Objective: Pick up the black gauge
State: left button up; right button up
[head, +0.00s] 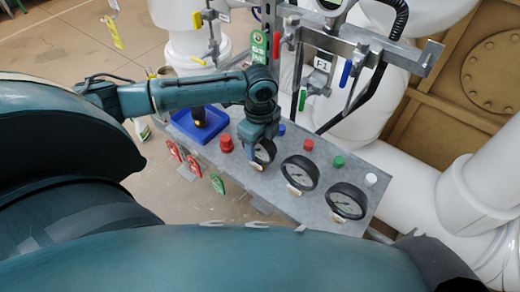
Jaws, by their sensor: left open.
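The leftmost gauge (268,152) is partly hidden under my left gripper. The middle gauge (300,173) and the right gauge (347,201) are in plain view. My left gripper (259,148) points down at the leftmost gauge, with its jaws open. Its fingertips are mostly hidden, so I cannot tell whether they touch the gauge. My right gripper is not in view.
A blue tray (181,127) with a dark, yellow-marked item stands left of the gripper. Red (226,143), green (338,161) and white (371,179) knobs stand on the panel. A metal frame with coloured valve handles rises behind it. White pipes (400,190) fill the right.

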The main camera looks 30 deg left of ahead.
pick_arm(q)
jog(key=shift+c, duration=0.4)
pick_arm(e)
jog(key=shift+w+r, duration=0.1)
pick_arm(q)
jog(key=shift+c, duration=0.7)
jog(key=shift+w, duration=0.1)
jog(key=c, duration=0.7)
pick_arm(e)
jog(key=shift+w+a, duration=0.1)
pick_arm(q)
jog(key=shift+r, duration=0.1)
jog(key=shift+c, duration=0.2)
notch_tip(320, 180, up, 28)
jog(key=p, duration=0.3)
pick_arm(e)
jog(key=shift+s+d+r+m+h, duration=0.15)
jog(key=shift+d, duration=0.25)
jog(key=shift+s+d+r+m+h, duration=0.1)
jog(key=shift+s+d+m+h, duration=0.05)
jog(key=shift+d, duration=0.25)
pick_arm(q)
jog(key=o, duration=0.3)
jog(key=c, duration=0.4)
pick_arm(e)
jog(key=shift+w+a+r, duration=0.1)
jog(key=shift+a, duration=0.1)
